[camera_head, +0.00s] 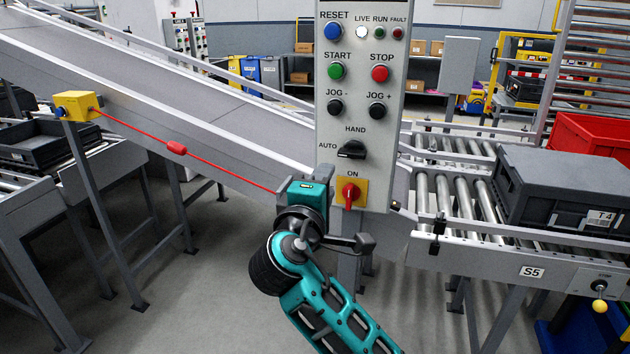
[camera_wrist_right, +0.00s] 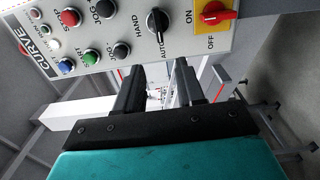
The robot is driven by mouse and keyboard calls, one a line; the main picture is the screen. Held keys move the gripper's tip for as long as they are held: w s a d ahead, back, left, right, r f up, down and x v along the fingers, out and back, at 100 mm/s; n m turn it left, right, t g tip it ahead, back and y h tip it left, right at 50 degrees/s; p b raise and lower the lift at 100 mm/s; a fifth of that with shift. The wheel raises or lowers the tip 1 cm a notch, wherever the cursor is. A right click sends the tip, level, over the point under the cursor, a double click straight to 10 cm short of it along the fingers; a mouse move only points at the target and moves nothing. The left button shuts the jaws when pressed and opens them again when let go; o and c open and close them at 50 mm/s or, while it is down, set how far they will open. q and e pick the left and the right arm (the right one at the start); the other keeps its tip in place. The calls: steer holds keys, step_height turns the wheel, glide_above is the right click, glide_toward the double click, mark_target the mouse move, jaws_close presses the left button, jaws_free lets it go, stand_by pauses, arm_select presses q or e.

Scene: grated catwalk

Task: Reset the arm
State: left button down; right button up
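The grey control panel (camera_head: 385,205) faces me in the head view, with a blue RESET button (camera_head: 333,31) at its top left. The LIVE lamp (camera_head: 362,32) looks white and lit; the RUN and FAULT lamps look dark. The black selector (camera_head: 352,150) points toward AUTO, and the red switch handle (camera_head: 350,195) stands upright below ON. My right gripper (camera_head: 308,178) is at the panel's lower left edge, below the buttons. In the wrist view its two fingers (camera_wrist_right: 160,92) are apart with nothing between them. My left gripper is out of view.
A red cord with a red grip (camera_head: 177,148) runs from a yellow box (camera_head: 78,106) to behind my right gripper. A sloping conveyor (camera_head: 190,100) passes behind the panel. A roller conveyor on the right carries a grey lidded tote (camera_head: 560,185); a red crate (camera_head: 597,140) stands behind it.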

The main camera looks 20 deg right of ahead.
steer(key=s+a+f+m+g+y, duration=0.1)
steer(key=s+f+y, duration=0.3)
steer(key=f, duration=0.8)
steer(key=s+f+m+g+y, duration=0.15)
steer(key=s+f+y, duration=0.3)
steer(key=f, duration=0.75)
steer(key=s+d+f+m+g+y, duration=0.1)
steer(key=s+f+m, duration=0.2)
steer(key=s+f, duration=0.2)
steer(key=s+d+f+m+y, duration=0.1)
steer(key=s+f+m+y, duration=0.1)
steer(key=s, duration=0.8)
step_height(320, 180, down, 3)
steer(key=shift+s+r+m+g, duration=0.1)
steer(key=shift+s+m+g, duration=0.25)
steer(key=shift+m, duration=0.4)
